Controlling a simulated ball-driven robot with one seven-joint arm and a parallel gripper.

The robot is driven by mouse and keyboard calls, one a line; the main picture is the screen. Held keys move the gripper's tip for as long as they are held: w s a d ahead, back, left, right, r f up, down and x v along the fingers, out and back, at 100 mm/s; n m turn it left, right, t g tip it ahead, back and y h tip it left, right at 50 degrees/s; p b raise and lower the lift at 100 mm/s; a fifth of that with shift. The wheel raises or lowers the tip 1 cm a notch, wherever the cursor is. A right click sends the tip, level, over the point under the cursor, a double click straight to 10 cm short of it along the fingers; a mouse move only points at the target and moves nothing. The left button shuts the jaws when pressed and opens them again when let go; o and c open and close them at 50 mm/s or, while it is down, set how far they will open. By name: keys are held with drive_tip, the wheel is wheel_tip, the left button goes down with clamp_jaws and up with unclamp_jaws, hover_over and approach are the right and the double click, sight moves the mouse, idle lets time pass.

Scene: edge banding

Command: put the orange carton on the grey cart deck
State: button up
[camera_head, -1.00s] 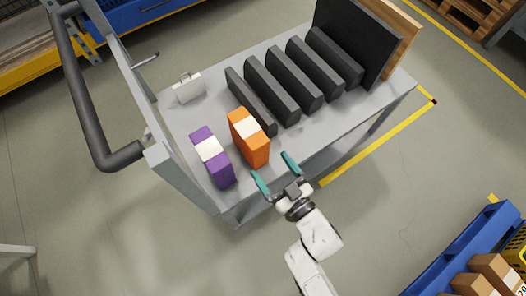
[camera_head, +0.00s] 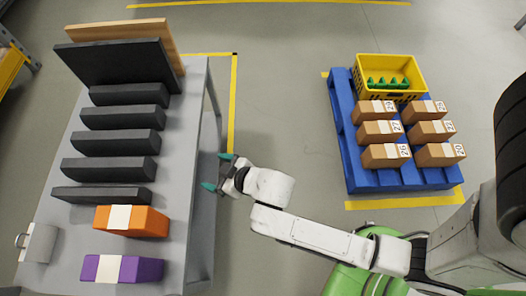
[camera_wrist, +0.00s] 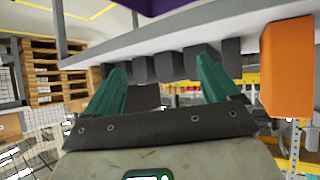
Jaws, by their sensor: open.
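The orange carton (camera_head: 131,221), with a white band, lies on the deck of the grey cart (camera_head: 184,185), beside a purple carton (camera_head: 122,268). My gripper (camera_head: 221,172) is open and empty. It is just off the cart's right edge in the head view, apart from the orange carton. In the wrist view the orange carton (camera_wrist: 288,66) is at the upper right, and the green fingers (camera_wrist: 160,85) are spread with nothing between them.
Several black blocks (camera_head: 120,144) stand in a row on the cart, with a dark panel and a wooden board (camera_head: 124,33) behind. A blue pallet (camera_head: 352,158) at right holds several brown boxes and a yellow crate (camera_head: 400,82). The floor between is clear.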

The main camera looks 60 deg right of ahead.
drive_tip(key=s+d+r+g, duration=0.1)
drive_tip(key=s+d+g, duration=0.1)
drive_tip(key=s, duration=0.4)
drive_tip(key=s+d+r+m+g, duration=0.1)
drive_tip(key=s+d+g, duration=0.2)
drive_tip(key=s, duration=0.3)
drive_tip(key=s+d+r+m+g+h, duration=0.1)
drive_tip(key=s+d+g, duration=0.2)
drive_tip(key=s+g, duration=0.2)
drive_tip(key=shift+s+d, duration=0.25)
drive_tip(key=shift+s, duration=0.35)
